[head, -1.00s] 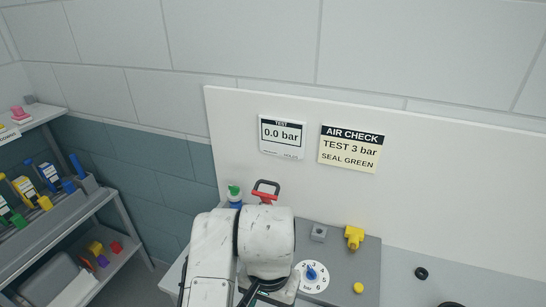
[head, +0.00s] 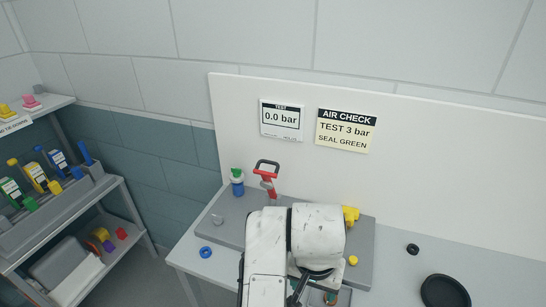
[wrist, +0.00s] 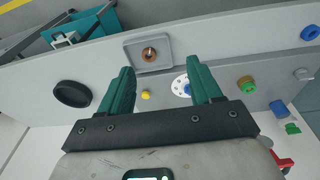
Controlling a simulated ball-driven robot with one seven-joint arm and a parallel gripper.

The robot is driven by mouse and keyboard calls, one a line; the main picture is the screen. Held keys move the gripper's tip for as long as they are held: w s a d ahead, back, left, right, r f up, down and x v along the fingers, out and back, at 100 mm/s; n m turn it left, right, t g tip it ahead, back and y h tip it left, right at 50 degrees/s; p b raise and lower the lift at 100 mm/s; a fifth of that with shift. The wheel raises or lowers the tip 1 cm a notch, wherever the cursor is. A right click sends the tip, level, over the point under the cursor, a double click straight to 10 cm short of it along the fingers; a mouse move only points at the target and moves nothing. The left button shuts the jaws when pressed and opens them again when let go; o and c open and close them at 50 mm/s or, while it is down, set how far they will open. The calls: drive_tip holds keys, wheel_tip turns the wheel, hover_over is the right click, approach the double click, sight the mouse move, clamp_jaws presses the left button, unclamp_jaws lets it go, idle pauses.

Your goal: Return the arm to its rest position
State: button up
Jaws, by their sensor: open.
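My gripper (wrist: 160,74) shows in the wrist view with its two teal fingers spread apart and nothing between them. It hangs above the grey bench panel. Beyond the fingertips is a small grey tray (wrist: 165,64) with an orange-brown round part (wrist: 149,54) in it. In the head view my white arm reaches over the bench at lower middle and hides part of the panel. The gripper is mostly hidden below the arm there.
A red-handled lever (head: 266,170), a green-and-blue piece (head: 237,182) and a yellow fitting (head: 350,215) stand on the panel. A blue ring (head: 205,252) lies at left. A black dish (head: 445,291) and black ring (head: 412,249) lie right. Shelves (head: 118,190) stand left.

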drive_tip(key=s+d+f+n+h+b, duration=0.1)
drive_tip(key=s+d+f, duration=0.15)
drive_tip(key=d, duration=0.45)
drive_tip(key=s+d+f+t+b, duration=0.1)
drive_tip(key=s+d+f, duration=0.15)
drive_tip(key=d, duration=0.45)
drive_tip(key=s+d+f+n+h+b, duration=0.15)
drive_tip(key=d+f, duration=0.25)
drive_tip(key=d, duration=0.4)
drive_tip(key=s+a+f+y, duration=0.1)
drive_tip(key=s+f, duration=0.2)
drive_tip(key=s, duration=0.3)
drive_tip(key=s+f+y, duration=0.1)
drive_tip(key=s+f, duration=0.2)
drive_tip(key=s, duration=0.3)
drive_tip(key=s+a+f+n+g+y, duration=0.1)
drive_tip(key=s+f, duration=0.2)
drive_tip(key=s, duration=0.3)
drive_tip(key=shift+s+a+f+b, duration=0.35)
drive_tip(key=shift+f+b, duration=0.05)
drive_tip(key=shift+b, duration=0.05)
